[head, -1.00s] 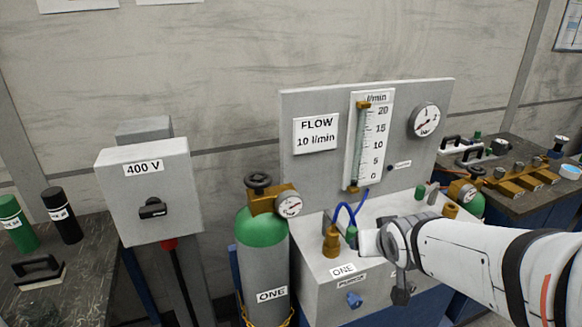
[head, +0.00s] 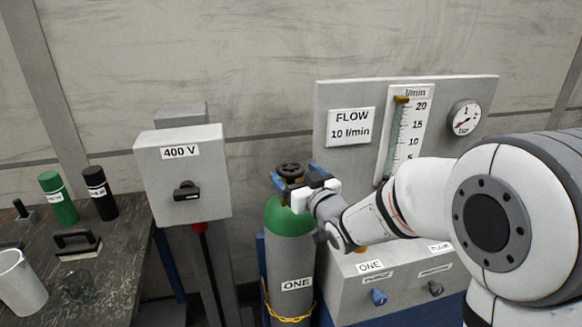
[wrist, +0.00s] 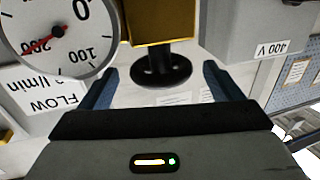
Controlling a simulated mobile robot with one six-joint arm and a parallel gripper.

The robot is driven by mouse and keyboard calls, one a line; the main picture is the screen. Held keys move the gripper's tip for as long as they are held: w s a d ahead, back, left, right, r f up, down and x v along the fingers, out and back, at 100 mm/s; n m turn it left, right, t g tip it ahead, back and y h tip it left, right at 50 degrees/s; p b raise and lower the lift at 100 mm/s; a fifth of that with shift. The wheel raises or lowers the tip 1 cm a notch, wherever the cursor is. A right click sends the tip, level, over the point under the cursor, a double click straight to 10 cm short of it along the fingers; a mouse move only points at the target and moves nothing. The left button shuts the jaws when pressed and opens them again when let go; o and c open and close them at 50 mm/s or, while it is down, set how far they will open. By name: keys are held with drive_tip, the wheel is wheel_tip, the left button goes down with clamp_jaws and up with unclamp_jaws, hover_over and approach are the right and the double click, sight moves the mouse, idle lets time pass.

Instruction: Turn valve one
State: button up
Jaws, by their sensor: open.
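Valve one is a dark handwheel (head: 290,168) on top of the green-shouldered cylinder (head: 290,260) labelled ONE. In the wrist view the black handwheel (wrist: 160,70) lies between the two blue fingers, below a brass valve body (wrist: 160,18). My gripper (head: 294,176) is at the top of the cylinder, with one finger on each side of the wheel. The jaws are open; gaps show between wheel and fingers in the wrist view (wrist: 160,78). My gripper and wrist hide the brass body and gauge in the head view.
A pressure gauge (wrist: 58,35) is close to the left finger in the wrist view. A 400 V switch box (head: 182,175) stands left of the cylinder. The flow panel (head: 345,105) and a grey box with knobs (head: 400,270) are at right. A cluttered bench (head: 100,270) is far left.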

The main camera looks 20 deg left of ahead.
sight(285, 163)
drive_tip(key=shift+p+x, duration=0.3)
drive_tip(key=shift+x, duration=1.45)
drive_tip(key=c, duration=1)
